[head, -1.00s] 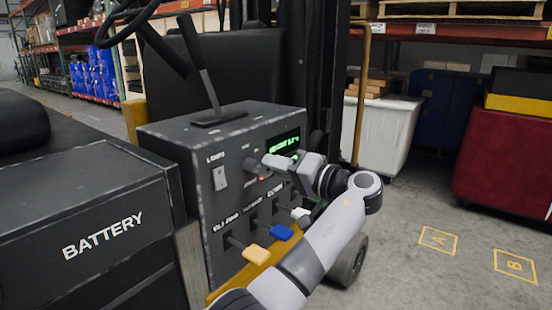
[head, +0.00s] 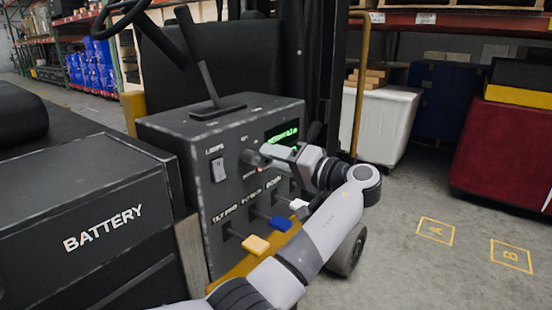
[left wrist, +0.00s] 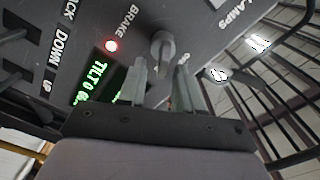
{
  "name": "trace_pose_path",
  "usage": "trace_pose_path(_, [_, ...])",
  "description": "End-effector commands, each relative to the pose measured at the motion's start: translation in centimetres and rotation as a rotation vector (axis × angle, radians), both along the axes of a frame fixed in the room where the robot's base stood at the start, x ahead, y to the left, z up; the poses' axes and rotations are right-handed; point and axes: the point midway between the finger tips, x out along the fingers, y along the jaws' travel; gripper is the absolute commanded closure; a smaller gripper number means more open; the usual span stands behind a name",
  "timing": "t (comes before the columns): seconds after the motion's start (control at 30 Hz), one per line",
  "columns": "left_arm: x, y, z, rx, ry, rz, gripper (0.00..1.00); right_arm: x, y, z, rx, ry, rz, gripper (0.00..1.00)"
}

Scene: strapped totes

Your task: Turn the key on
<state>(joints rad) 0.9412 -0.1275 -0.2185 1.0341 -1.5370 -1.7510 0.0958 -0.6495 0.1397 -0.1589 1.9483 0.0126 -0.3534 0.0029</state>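The key (left wrist: 162,48) is a grey knob on the dark control panel (head: 225,215). In the head view the key (head: 249,157) sits below the panel's top edge, left of a green-lit display (head: 283,134). My left gripper (head: 268,152) is right at the key, reaching in from the right. In the left wrist view the two fingers of my left gripper (left wrist: 161,75) are apart, with the key between and just beyond their tips. I cannot tell if either finger touches it. My right gripper is not in view.
A red brake light (left wrist: 111,45) is lit beside the key. A tall lever (head: 205,75) stands on top. A battery box (head: 90,210) is at left.

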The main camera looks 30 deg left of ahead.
Motion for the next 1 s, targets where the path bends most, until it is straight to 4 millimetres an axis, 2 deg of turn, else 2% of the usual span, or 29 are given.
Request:
trace_pose_path(0.17, [0.0,-1.3,-0.1,-0.001,-0.001,-0.002,0.66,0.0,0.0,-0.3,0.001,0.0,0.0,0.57])
trace_pose_path(0.5, [-0.5,-6.4,-0.1,-0.001,0.0,-0.003,0.66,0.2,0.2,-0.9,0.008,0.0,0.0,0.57])
trace_pose_path(0.67, [-0.5,-7.2,0.0,0.0,0.0,-0.001,0.66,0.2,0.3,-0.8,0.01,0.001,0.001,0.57])
trace_pose_path(1.0, [-0.6,-7.2,0.0,0.0,0.0,0.0,0.66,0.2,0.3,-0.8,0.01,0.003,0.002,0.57])
